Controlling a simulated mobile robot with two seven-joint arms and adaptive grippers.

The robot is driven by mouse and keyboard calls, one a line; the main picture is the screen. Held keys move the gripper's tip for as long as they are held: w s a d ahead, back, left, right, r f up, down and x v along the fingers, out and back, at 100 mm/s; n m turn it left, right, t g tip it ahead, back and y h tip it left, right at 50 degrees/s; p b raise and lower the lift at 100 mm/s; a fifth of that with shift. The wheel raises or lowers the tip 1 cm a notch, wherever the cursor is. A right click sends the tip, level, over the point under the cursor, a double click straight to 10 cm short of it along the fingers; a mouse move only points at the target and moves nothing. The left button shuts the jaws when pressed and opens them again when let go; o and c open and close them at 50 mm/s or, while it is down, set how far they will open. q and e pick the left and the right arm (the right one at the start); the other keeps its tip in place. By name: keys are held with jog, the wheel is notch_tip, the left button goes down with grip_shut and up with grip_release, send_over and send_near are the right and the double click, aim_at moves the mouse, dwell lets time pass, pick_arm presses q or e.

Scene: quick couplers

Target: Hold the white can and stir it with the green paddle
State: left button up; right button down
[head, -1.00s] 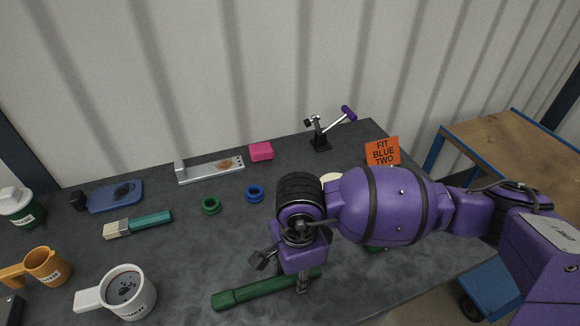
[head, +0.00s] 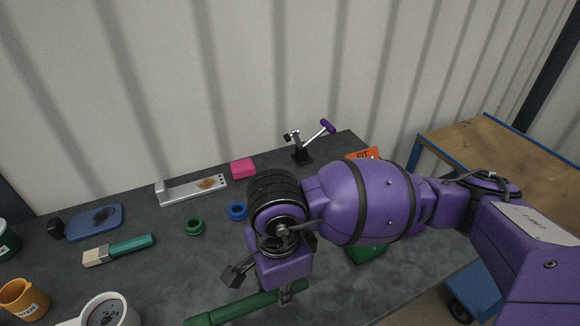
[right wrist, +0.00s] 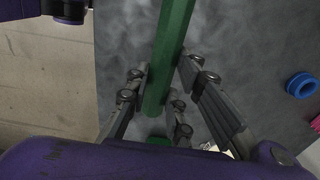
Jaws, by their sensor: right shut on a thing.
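The white can (head: 110,308) stands at the lower left of the head view, cut off by the bottom edge. It is open at the top with grey contents. The green paddle (head: 232,307) lies low in front of my right arm, its left end near the bottom edge. My right gripper (head: 262,284) points down over the paddle, near its right part, and is shut on it. In the right wrist view the green bar (right wrist: 172,55) passes between the fingers (right wrist: 165,105). I cannot tell whether the paddle touches the table. My left gripper is out of view.
On the dark table (head: 150,285) are an orange mug (head: 22,300), a brush (head: 120,248), green (head: 195,226) and blue (head: 238,211) rings, a metal bracket (head: 192,190), a pink block (head: 243,168) and a clamp (head: 303,155). The wooden bench (head: 500,155) is at right.

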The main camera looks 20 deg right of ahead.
jog(key=s+a+r+p, duration=0.1)
jog(key=s+a+r, duration=0.5)
jog(key=s, duration=0.3)
jog(key=shift+s+a+r+p, duration=0.15)
jog(key=shift+a+r+p, duration=0.25)
jog(key=shift+r, duration=0.1)
